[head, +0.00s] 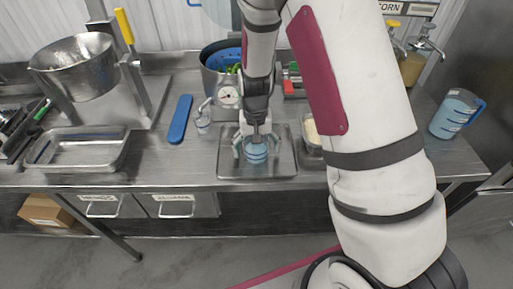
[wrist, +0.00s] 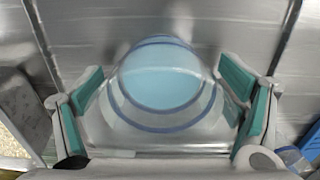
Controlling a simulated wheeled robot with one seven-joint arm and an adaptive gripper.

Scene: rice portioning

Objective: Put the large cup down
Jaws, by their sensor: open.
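The large cup (head: 256,152) is clear with blue bands and stands on the metal tray of the scale in the head view. In the wrist view the cup (wrist: 165,85) fills the middle, with pale blue showing inside its rim. My gripper (head: 254,144) is around the cup from above. In the wrist view the fingers of my gripper (wrist: 163,110) are spread, with green pads on both sides of the cup and visible gaps beside it. The cup's base is hidden.
A small clear cup (head: 203,122) stands left of the metal tray (head: 230,166). A dial gauge (head: 228,95) is behind it. A blue utensil (head: 180,118) and an empty steel pan (head: 78,150) lie further left. A measuring jug (head: 456,113) stands at the right. Bare counter shows left of the tray.

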